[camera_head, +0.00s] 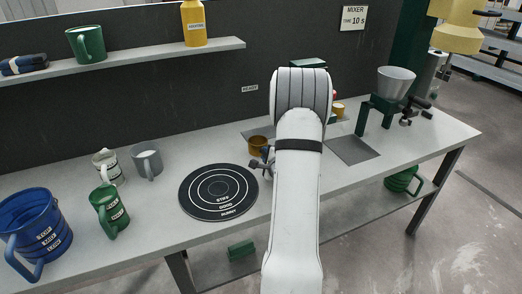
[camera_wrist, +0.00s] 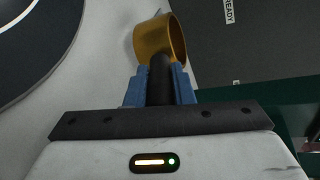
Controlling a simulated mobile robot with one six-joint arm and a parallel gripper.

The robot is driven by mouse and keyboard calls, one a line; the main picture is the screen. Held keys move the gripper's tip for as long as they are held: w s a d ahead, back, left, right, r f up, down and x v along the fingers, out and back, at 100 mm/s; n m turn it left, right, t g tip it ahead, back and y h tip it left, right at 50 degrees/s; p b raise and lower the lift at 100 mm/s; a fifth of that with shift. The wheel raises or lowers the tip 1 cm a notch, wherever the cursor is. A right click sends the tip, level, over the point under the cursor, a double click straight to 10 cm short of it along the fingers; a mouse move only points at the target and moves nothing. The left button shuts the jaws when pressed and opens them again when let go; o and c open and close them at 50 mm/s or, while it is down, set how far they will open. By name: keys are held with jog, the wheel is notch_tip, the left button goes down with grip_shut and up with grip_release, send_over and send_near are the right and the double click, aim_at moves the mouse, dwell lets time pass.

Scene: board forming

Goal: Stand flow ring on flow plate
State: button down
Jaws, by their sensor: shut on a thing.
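The flow ring (camera_head: 259,145) is a short brass-coloured ring with a black handle. In the head view it is just beyond the right edge of the flow plate, not over it. The flow plate (camera_head: 190,205) is a round black disc with pale concentric circles and words, lying on the bench; part of it shows at the upper left of the wrist view (camera_wrist: 25,50). My gripper (camera_head: 266,163) is shut on the ring's handle; in the wrist view its blue fingers (camera_wrist: 160,80) clasp the handle. I cannot tell whether the ring touches the bench.
Grey (camera_head: 148,163), white (camera_head: 107,166), green (camera_head: 109,212) and blue (camera_head: 38,232) mugs or jugs stand left of the plate. A grey square (camera_head: 352,150) and a mixer bowl on a green stand (camera_head: 378,112) are to the right. My arm hides some bench. The plate's top is clear.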

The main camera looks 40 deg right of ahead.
jog(key=shift+r+p, duration=2.2)
jog(key=shift+r, duration=1.4)
jog(key=c, duration=1.8)
grip_release()
grip_shut()
